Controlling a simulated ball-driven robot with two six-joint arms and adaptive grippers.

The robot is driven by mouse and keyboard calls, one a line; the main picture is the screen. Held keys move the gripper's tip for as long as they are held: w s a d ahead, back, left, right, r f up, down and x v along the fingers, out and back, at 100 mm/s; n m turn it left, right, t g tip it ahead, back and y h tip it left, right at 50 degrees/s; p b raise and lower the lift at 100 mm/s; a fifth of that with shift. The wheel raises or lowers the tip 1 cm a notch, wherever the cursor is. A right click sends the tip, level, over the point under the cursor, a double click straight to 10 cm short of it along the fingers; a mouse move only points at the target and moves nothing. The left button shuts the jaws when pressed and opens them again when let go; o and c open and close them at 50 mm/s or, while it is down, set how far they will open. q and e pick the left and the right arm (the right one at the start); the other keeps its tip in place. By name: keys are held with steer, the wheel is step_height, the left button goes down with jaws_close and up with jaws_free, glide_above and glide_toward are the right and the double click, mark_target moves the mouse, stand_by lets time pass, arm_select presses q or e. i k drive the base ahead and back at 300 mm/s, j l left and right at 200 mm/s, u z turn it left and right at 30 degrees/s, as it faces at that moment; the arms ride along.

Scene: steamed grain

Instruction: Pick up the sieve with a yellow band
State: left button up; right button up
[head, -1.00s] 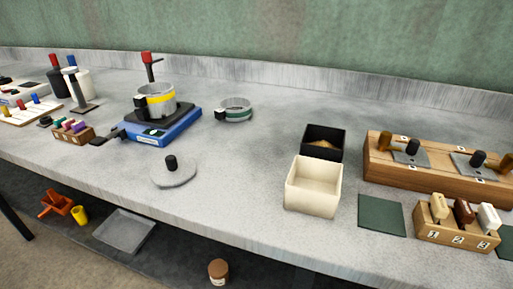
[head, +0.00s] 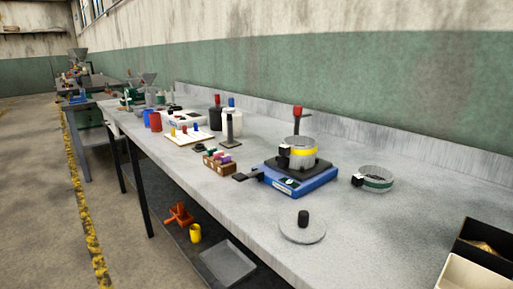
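The sieve with a yellow band (head: 302,152) is a grey metal cylinder with a black handle block on its left side. It sits upright on the dark top of a blue device (head: 303,182) on the grey bench. A second sieve with a green band (head: 376,179) stands on the bench to the right of it. Neither of my grippers shows in the head view.
A round lid with a black knob (head: 303,230) lies in front of the blue device. A wooden block with coloured pieces (head: 219,165) stands to its left. A black box (head: 486,245) and a cream box (head: 470,274) are at the lower right. The bench front edge runs diagonally.

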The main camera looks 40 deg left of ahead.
mark_target(297, 148)
steer(key=u, duration=0.9)
